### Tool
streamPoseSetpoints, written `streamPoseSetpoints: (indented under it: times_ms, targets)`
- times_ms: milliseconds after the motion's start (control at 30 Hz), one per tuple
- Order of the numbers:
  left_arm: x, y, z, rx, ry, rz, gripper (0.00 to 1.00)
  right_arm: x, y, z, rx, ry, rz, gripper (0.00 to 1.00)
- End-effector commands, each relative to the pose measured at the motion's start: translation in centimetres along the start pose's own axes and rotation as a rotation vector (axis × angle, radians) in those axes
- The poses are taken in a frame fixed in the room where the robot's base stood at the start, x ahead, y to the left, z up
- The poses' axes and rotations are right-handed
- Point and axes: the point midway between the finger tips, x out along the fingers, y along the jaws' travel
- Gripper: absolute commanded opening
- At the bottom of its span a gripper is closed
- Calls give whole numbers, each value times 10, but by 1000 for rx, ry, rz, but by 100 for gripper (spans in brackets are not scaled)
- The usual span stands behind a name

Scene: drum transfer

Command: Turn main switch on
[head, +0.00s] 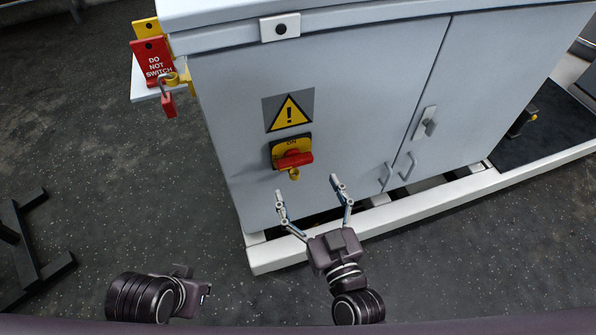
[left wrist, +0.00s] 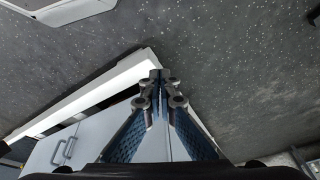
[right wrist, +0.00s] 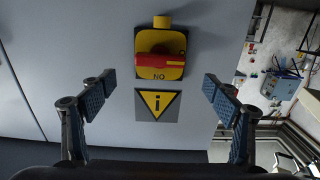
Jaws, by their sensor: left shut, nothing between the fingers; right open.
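The main switch (head: 292,157) is a red handle on a yellow plate on the front of the grey cabinet. Its handle lies roughly horizontal, with an ON mark on the plate above it and a small yellow tab below. It also shows upside down in the right wrist view (right wrist: 160,60). My right gripper (head: 308,188) is open and empty below the switch, its fingers pointing at the cabinet. In the right wrist view the switch appears between and beyond the fingertips, apart from them. My left gripper (left wrist: 160,76) is shut and empty; in the head view it is low left, mostly hidden.
The grey cabinet (head: 345,95) stands on a white base frame (head: 420,205). A warning triangle (head: 289,113) is above the switch. Door handles are to the right. A red DO NOT SWITCH tag (head: 154,62) and padlock (head: 169,105) hang at the cabinet's left. Floor on the left is largely clear.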

Motion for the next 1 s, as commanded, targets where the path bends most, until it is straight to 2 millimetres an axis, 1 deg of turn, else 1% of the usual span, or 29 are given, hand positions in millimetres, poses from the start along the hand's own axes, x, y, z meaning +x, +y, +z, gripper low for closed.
streamPoseSetpoints:
  times_ms: [100,133,300,433,600,833,867,1000]
  targets:
    - [4,0,1,0,0,0,0,20,0,-1,1,4,2,81]
    - [5,0,-2,1,12,0,0,24,0,0,1,4,2,81]
    - [9,4,-32,5,126,6,0,51,0,0,2,1,1,81]
    - [8,5,-49,7,189,9,0,63,0,1,1,0,1,81]
    - [7,6,-58,8,226,11,0,70,0,1,0,-2,0,81]
    - [7,6,-59,8,229,11,0,70,0,1,0,-2,0,81]
    - [7,6,-59,8,229,11,0,70,0,1,0,-2,0,79]
    - [7,6,-59,8,229,11,0,70,0,1,0,-2,0,64]
